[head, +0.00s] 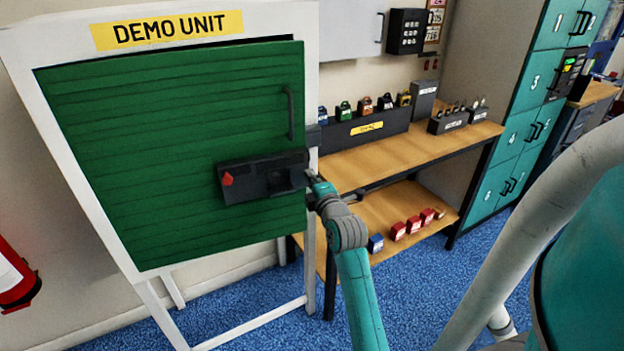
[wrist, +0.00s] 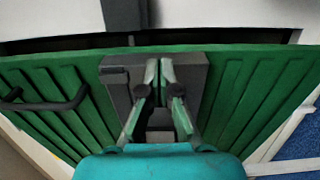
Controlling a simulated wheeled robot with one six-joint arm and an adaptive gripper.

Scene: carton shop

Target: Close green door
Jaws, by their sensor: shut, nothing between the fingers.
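The green door (head: 160,130) is a ribbed panel in a white frame under a yellow "DEMO UNIT" sign. Dark gaps show along its top edge in the head view and beyond its free edge in the wrist view (wrist: 245,85), so it looks slightly ajar. A black latch box (head: 265,178) with a red tab sits at its lower right, with a dark bar handle (head: 291,112) above. My gripper (head: 311,178) is at the latch box's right end. In the wrist view its shut, empty fingers (wrist: 160,75) point at the box; contact is unclear.
A wooden workbench (head: 400,148) with padlocks in a dark tray stands right of the door, close to my arm. Red and blue blocks sit on its lower shelf (head: 365,212). Teal lockers (head: 520,120) stand at right. The blue carpet (head: 240,315) is open in front.

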